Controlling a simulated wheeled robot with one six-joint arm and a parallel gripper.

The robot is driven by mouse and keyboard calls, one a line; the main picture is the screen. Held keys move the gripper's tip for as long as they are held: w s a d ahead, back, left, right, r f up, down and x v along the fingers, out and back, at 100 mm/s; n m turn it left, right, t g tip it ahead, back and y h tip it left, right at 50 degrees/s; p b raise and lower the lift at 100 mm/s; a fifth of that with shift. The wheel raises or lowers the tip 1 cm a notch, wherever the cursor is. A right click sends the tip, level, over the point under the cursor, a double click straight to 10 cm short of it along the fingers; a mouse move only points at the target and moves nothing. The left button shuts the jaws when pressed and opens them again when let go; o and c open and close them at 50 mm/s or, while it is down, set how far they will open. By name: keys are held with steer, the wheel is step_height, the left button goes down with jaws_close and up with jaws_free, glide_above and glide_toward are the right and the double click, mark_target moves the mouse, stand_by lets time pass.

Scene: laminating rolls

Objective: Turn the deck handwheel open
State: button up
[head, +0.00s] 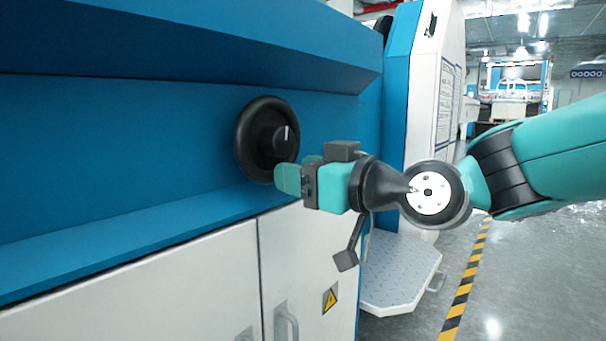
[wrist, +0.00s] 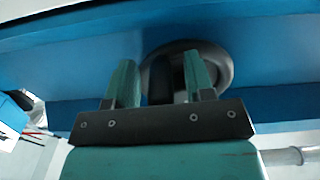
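The deck handwheel (head: 246,142) is a black round wheel with a hub and a pale mark, on the blue machine front in the head view. My gripper (head: 297,171) has teal fingers and is at the wheel's lower right edge, overlapping it in the picture. In the wrist view the fingers of my gripper (wrist: 160,63) are apart. A dark upright part stands between them, with narrow gaps on both sides. The grey-looking handwheel (wrist: 222,62) shows behind the right finger. I cannot tell whether a finger touches the wheel.
White cabinet doors (head: 170,290) with handles and a yellow warning sign (head: 330,298) lie below the wheel. A blue ledge juts out above it. A metal step plate (head: 400,270) and striped floor tape (head: 462,290) are to the right. The floor beyond is clear.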

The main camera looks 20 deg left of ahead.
stand_by(0.3)
steer(key=p+v, duration=0.2)
steer(key=v, duration=1.5)
steer(key=shift+d+p, duration=0.2)
steer(key=shift+p, duration=0.1)
steer(key=shift+s, duration=0.1)
steer(key=s+d+r+m+g+h+p, duration=0.4)
steer(key=s+d+h+p, duration=0.25)
steer(key=p, duration=0.45)
steer(key=s+d+r+m+g+h+p, duration=0.3)
steer(key=s+d+h+p, duration=0.35)
steer(key=p, duration=0.45)
step_height(320, 180, up, 35)
steer(key=p, duration=3.4)
steer(key=shift+s+a+y, duration=0.25)
steer(key=shift+a+y, duration=0.05)
steer(key=shift+a, duration=0.15)
